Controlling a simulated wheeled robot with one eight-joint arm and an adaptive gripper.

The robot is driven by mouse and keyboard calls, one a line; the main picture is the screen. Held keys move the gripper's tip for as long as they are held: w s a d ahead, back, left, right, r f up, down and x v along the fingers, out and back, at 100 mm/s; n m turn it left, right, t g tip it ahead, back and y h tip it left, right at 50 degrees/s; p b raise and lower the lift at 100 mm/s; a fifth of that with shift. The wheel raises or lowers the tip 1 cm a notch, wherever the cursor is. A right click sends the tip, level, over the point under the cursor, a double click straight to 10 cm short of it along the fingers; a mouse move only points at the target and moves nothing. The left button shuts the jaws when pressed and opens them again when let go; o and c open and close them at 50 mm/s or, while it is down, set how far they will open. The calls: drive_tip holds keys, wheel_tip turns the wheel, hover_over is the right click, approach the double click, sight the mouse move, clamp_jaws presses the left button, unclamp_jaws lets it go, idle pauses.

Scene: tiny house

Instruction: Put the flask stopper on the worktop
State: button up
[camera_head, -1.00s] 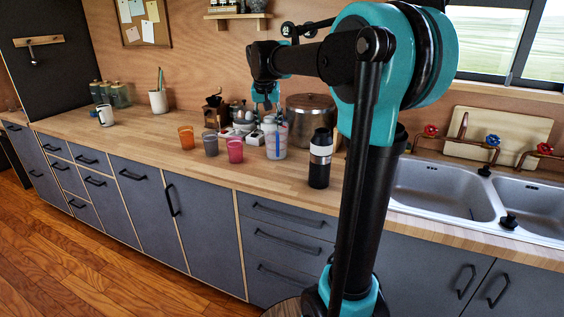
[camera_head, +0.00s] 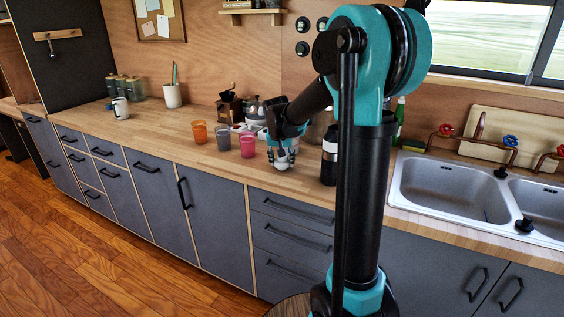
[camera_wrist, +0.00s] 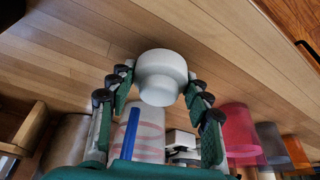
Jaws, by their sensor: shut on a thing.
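The flask stopper (camera_wrist: 161,75), a white rounded piece with a wider flat end, is between the fingertips of my gripper (camera_wrist: 158,92) in the wrist view. My gripper also shows in the head view (camera_head: 281,158), low over the worktop (camera_head: 225,163), left of the black flask (camera_head: 329,168). The white stopper shows at its fingertips, close to the wooden surface. I cannot tell whether the stopper touches the worktop.
Orange (camera_head: 199,132), grey (camera_head: 223,138) and pink (camera_head: 247,146) cups stand left of my gripper. A striped container with a blue stick (camera_wrist: 145,140) is behind the stopper in the wrist view. The sink (camera_head: 445,190) is to the right. The left worktop has free room.

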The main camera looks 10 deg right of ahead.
drive_tip(key=shift+f, duration=0.2)
drive_tip(key=o, duration=1.2)
drive_tip(key=shift+c, duration=0.2)
drive_tip(key=v, duration=1.2)
drive_tip(key=shift+r, duration=0.1)
